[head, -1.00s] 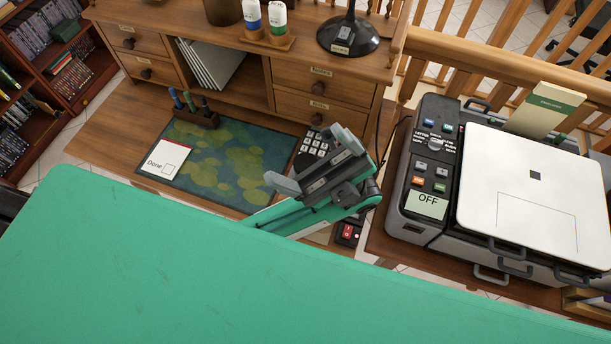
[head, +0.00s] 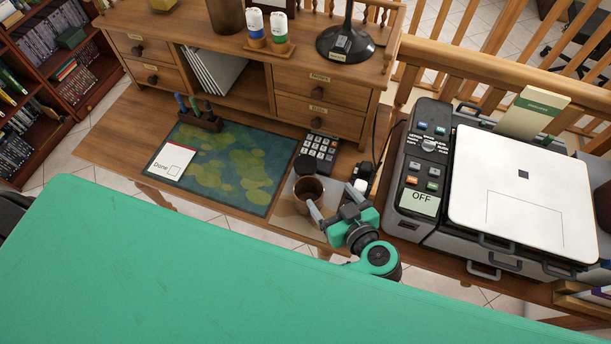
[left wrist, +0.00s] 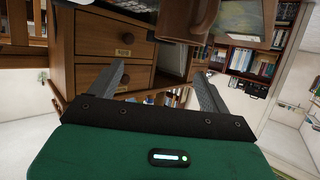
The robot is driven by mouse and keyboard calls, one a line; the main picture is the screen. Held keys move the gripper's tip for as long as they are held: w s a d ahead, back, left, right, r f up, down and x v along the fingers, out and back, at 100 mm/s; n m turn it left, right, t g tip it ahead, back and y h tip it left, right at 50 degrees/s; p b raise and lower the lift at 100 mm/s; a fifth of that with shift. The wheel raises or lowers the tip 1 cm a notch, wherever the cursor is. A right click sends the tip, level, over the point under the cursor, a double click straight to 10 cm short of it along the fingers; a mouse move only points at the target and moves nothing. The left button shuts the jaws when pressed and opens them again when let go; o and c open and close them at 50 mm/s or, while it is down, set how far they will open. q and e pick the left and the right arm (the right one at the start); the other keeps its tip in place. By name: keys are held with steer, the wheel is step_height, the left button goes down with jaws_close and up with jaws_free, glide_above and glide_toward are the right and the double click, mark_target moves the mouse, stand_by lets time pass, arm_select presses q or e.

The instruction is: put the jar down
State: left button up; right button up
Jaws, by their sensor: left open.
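A brown open-topped jar (head: 308,192) stands upright, seemingly on a pale mat (head: 288,210) at the right end of the desk. Its dark inside shows from above. My left gripper (head: 337,200) is open at the jar's near right side. One finger overlaps the jar's lower right in the head view; I cannot tell whether it touches. In the left wrist view the gripper (left wrist: 162,82) has its fingers wide apart with nothing held between them. A brown shape at the top of that view may be the jar. My right gripper is not in view.
A keypad (head: 319,147) lies just behind the jar. A green patterned desk mat (head: 235,180) with a note card (head: 174,160) is to the left. A machine marked OFF (head: 419,201) stands close on the right. Drawers (head: 320,100) rise behind.

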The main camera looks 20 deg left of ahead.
arm_select(q)
steer(key=p, duration=0.1)
glide_toward(307, 166)
steer(key=x, duration=0.3)
steer(key=shift+w+f, duration=0.1)
steer(key=shift+f, duration=0.05)
steer(key=shift+w+a+f, duration=0.2)
steer(key=shift+w+a, duration=0.1)
steer(key=shift+w, duration=0.1)
steer(key=shift+w+a+p, duration=0.2)
steer(key=shift+a+p, duration=0.1)
steer(key=shift+p, duration=0.15)
steer(key=p+x, duration=0.1)
steer(key=x, duration=0.2)
steer(key=shift+w+a+f, duration=0.1)
steer(key=shift+w+a, duration=0.1)
steer(key=shift+a, duration=0.1)
steer(key=shift+w+a+f, duration=0.25)
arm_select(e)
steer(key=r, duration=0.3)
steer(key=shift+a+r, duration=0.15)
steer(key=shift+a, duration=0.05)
arm_select(q)
steer(key=shift+c, duration=0.2)
steer(key=c, duration=0.4)
steer(key=shift+r, duration=0.1)
steer(key=c, duration=1.2)
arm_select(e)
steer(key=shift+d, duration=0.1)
